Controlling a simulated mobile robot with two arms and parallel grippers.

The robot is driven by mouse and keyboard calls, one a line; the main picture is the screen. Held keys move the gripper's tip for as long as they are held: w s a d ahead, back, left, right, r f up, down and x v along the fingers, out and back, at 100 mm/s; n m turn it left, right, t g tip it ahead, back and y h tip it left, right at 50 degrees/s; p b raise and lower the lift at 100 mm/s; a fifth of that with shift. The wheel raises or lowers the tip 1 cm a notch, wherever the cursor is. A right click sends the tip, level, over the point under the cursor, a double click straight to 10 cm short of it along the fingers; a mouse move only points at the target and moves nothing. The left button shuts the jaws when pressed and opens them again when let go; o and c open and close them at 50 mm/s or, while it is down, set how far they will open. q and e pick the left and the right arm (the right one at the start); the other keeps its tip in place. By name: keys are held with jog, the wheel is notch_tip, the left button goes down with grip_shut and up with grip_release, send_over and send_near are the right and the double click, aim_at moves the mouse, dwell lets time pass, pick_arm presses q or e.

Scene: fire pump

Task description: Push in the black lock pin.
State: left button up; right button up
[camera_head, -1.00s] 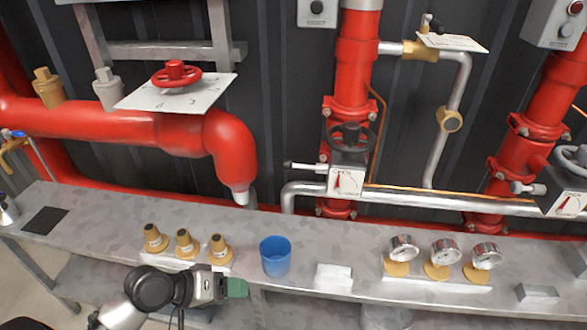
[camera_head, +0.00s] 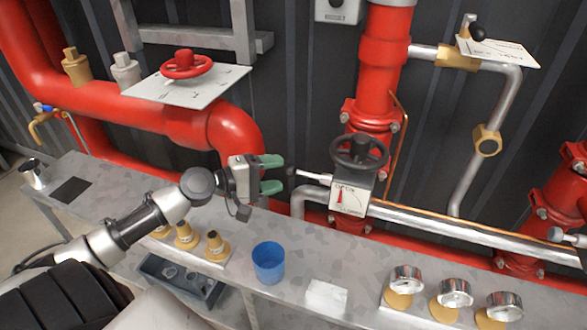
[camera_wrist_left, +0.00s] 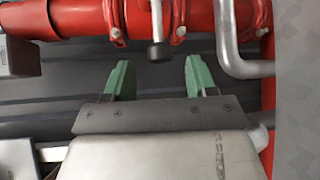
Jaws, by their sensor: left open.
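The black lock pin (camera_head: 291,173) is a dark tip on a silver rod at the left of the valve's dial box (camera_head: 349,198). It also shows in the wrist view as a round black cap (camera_wrist_left: 158,52) on a silver rod. My left gripper (camera_head: 281,174) is open, with its green fingers pointing right toward the pin tip. In the wrist view the pin lies between the lines of the two spread fingers (camera_wrist_left: 158,72) and a little beyond them. I cannot tell whether anything touches. My right gripper is not in view.
A black handwheel (camera_head: 359,153) sits above the dial box on the red pipe. A silver elbow pipe (camera_head: 301,203) is close below the gripper. A blue cup (camera_head: 268,263), brass nozzles (camera_head: 217,246) and gauges (camera_head: 455,292) stand on the grey bench.

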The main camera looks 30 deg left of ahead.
aim_at(292, 171)
pick_arm(q)
jog(key=shift+p+x, duration=0.4)
jog(key=shift+x, duration=1.95)
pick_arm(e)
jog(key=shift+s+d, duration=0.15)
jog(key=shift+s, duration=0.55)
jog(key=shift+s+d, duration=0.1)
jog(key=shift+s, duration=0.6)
